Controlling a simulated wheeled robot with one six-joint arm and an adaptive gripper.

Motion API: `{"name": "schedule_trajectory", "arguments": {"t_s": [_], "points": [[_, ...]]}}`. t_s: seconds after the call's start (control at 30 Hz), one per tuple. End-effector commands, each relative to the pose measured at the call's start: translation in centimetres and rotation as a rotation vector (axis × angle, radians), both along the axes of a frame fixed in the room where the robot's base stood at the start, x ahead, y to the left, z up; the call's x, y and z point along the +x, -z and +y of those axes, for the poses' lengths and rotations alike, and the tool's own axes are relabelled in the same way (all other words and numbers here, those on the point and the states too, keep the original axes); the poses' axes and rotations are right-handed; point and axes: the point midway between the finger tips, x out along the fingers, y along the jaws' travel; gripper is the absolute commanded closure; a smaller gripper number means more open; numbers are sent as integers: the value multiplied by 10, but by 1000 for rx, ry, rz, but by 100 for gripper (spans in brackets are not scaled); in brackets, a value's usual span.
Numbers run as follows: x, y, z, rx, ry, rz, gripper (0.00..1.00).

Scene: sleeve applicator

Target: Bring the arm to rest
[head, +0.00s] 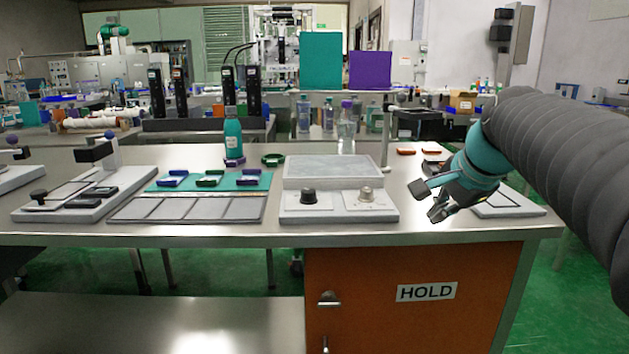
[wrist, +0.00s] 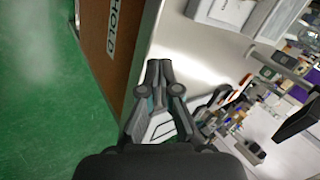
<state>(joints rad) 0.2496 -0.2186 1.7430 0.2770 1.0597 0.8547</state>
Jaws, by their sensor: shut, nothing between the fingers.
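My gripper (head: 434,203) hangs over the right part of the steel bench (head: 460,228), near its front edge in the head view. It is shut and holds nothing. My arm reaches in from the right of the head view. In the wrist view my gripper (wrist: 160,66) shows its two fingers together, pointing toward the bench edge. The fingertips appear clear of the bench surface, but their exact height is hard to tell. Part of a flat framed pad (head: 510,203) lies to the right, partly behind my gripper.
A control box with two knobs (head: 338,205) stands left of my gripper. A teal bottle (head: 233,135), a clear bottle (head: 346,130), and a teal mat (head: 245,183) with small clips are farther left. An orange cabinet marked HOLD (head: 400,325) is below the bench.

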Motion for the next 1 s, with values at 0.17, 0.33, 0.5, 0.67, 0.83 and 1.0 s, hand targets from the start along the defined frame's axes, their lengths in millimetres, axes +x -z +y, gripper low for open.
{"name": "schedule_trajectory", "arguments": {"t_s": [0.17, 0.33, 0.5, 0.67, 0.83, 1.0], "points": [[-72, 49, 33, -230, -295, 15, 100], [-136, 104, 50, -441, -585, 28, 100], [-185, 154, 58, -607, -828, 37, 100], [-207, 179, 59, -689, -951, 41, 100], [-212, 185, 59, -708, -982, 43, 100], [-212, 185, 59, -706, -980, 44, 100]]}}
